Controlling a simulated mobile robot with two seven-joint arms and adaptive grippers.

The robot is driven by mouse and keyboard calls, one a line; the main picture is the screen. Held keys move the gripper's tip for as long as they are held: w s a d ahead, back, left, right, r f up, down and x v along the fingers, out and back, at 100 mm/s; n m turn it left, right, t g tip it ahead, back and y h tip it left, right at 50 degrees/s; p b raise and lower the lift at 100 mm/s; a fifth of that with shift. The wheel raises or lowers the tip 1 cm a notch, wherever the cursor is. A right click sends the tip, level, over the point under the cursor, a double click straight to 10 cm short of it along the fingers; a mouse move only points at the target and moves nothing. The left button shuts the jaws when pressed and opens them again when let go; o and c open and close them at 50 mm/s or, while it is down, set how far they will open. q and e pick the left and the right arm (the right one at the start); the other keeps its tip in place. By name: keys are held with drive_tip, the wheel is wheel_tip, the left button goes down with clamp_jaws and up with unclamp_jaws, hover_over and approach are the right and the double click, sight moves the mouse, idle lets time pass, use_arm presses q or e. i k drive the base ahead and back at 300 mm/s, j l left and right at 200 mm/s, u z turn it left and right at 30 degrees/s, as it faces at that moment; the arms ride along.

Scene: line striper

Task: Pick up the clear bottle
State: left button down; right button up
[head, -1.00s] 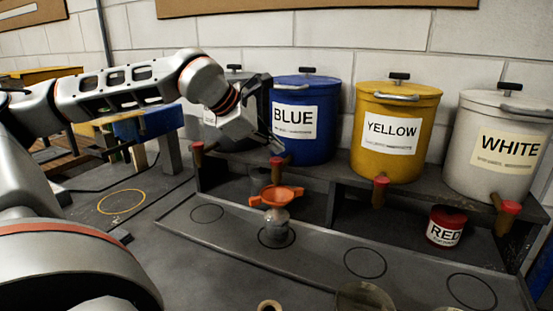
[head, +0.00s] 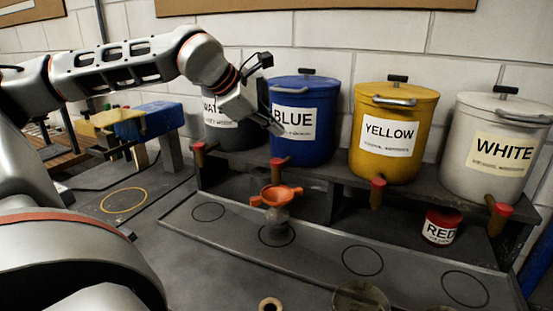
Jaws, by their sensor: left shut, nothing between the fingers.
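The clear bottle (head: 276,231) stands upright on the grey tray (head: 322,252), at a drawn circle below the blue pot. An orange funnel (head: 276,195) sits on its top. My left gripper (head: 276,128) is shut and empty. It appears in front of the blue pot's left edge, above the bottle and apart from it. My right gripper is not in view.
A dark pot (head: 236,133), a blue pot (head: 302,122), a yellow pot (head: 391,135) and a white pot (head: 494,148) stand on a shelf with red-capped taps. A small red can (head: 441,227) sits beneath. Circles along the tray's right are empty.

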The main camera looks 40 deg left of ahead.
sight(276, 220)
drive_tip(key=k+l, duration=0.25)
drive_tip(key=k, duration=0.25)
drive_tip(key=k+l, duration=0.2)
drive_tip(key=k, duration=0.25)
